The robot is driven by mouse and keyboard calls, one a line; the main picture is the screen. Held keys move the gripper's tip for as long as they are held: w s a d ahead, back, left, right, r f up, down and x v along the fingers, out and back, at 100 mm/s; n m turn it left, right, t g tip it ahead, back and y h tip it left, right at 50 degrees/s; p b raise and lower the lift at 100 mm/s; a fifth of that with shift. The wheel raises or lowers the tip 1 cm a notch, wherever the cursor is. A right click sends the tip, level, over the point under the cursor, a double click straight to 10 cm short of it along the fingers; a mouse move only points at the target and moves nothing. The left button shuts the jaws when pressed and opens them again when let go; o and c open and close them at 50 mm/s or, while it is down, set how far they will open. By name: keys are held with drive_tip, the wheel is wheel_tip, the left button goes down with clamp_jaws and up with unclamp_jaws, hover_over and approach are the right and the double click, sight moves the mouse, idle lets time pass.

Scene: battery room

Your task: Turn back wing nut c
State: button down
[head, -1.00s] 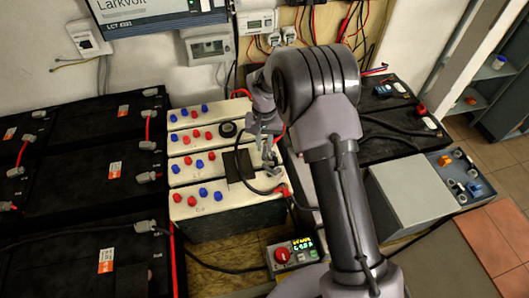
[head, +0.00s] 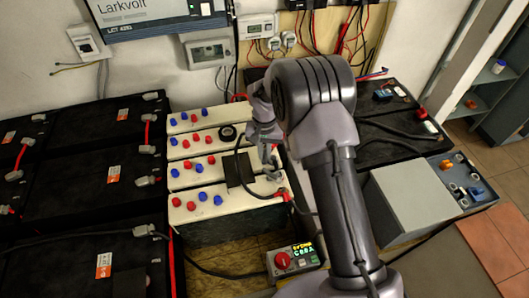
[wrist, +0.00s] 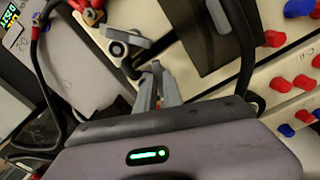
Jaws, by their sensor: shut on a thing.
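My gripper (wrist: 158,84) shows in the wrist view with its two grey fingers close together, shut on a small part that I take to be wing nut c; the fingers hide most of it. A grey cable clamp with a round bolt end (wrist: 118,47) lies just up and left of the fingertips. In the head view my gripper (head: 266,157) is low over the right end of the white batteries (head: 228,211). The clamp and cable end are partly hidden there by my arm. No letter marking the nut is readable.
A dark plate (head: 238,171) lies on the white batteries, with red and blue caps to its left. A black cable (wrist: 243,45) arches close to my gripper. A control box with a red knob (head: 292,262) stands in front. Black batteries (head: 85,190) fill the left.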

drive_tip(key=m, duration=0.3)
drive_tip(key=shift+m+b, duration=0.3)
drive_tip(key=m, duration=0.3)
drive_tip(key=shift+m+b, duration=0.35)
drive_tip(key=shift+m, duration=0.05)
drive_tip(key=m+b, duration=0.1)
drive_tip(key=m, duration=0.5)
drive_tip(key=shift+m+b, duration=0.3)
drive_tip(key=c, duration=1.8)
unclamp_jaws()
drive_tip(key=shift+o, duration=0.2)
wheel_tip(320, 180, up, 18)
drive_tip(key=p, duration=0.6)
drive_tip(key=shift+f, duration=0.2)
